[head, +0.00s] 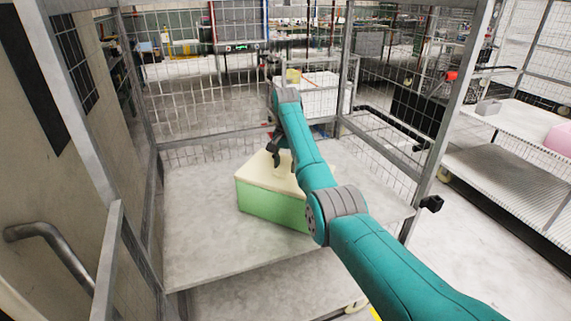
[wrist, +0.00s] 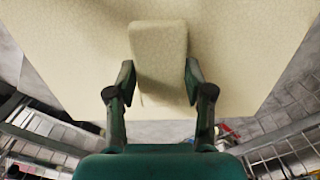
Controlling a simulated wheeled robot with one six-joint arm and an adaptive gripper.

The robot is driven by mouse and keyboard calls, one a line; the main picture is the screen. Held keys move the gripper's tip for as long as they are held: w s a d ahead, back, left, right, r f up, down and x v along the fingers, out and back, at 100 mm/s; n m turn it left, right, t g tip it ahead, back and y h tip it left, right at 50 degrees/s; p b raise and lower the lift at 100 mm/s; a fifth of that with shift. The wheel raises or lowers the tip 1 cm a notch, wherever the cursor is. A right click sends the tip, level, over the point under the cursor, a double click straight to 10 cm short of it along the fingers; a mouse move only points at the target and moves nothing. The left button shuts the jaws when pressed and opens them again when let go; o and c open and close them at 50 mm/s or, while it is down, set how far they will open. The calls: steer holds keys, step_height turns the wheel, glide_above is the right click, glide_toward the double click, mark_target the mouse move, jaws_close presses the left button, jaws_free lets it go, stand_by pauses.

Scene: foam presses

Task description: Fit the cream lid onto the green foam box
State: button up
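The green foam box (head: 268,207) stands on the grey platform inside a mesh cage in the head view. The cream lid (head: 260,172) lies on top of the box and looks about level; a fine gap under it cannot be told. In the wrist view the lid (wrist: 75,45) fills most of the picture, with its block-shaped cream handle (wrist: 160,45) in the middle. My gripper (wrist: 160,82) has one finger against each side of this handle and looks shut on it. In the head view my gripper (head: 281,155) is above the lid, partly hidden by my arm.
Mesh walls and metal posts (head: 350,70) surround the grey platform (head: 195,240). Bare platform lies left of and in front of the box. A steel handle bar (head: 50,240) is at the left, and a shelf with a pink item (head: 560,138) at the right.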

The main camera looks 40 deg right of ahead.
steer(key=o, duration=0.4)
step_height(320, 180, up, 8)
steer(key=shift+f, duration=0.25)
steer(key=shift+s, duration=0.1)
stand_by(0.6)
